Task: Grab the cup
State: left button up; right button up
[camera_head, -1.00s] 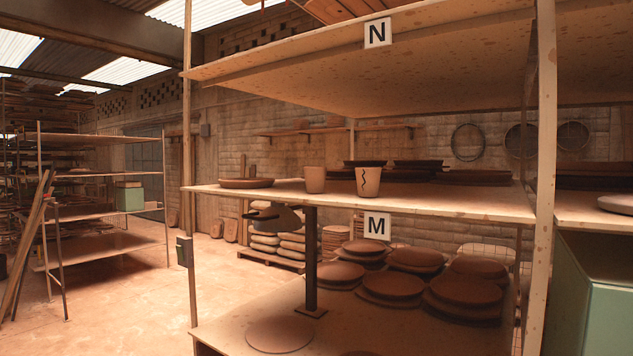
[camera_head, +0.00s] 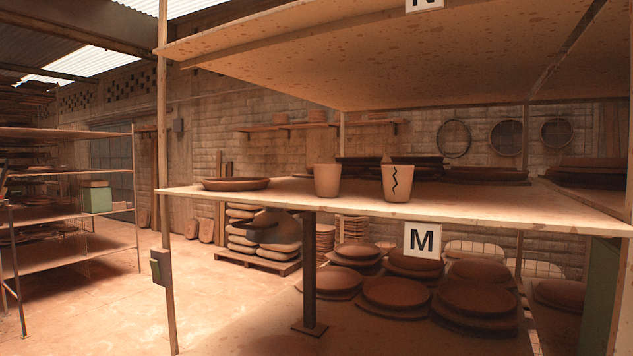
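Two cups stand upright on the middle shelf (camera_head: 470,201), near its front edge. One is a plain tan cup (camera_head: 327,181). To its right is a tan cup with a dark wavy line (camera_head: 397,183) down its side, just above the letter M sign. The two cups stand apart with a gap between them. Neither of my grippers is in view.
A flat brown dish (camera_head: 236,184) lies left of the cups, and dark stacked plates (camera_head: 485,175) sit behind and right of them. A shelf post (camera_head: 166,180) stands at the left. An upper shelf (camera_head: 400,60) hangs above. The floor at left is open.

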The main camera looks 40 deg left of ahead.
aim_at(327, 177)
jog(key=i+j, duration=0.1)
jog(key=j, duration=0.55)
jog(key=i+j, duration=0.1)
jog(key=j, duration=0.5)
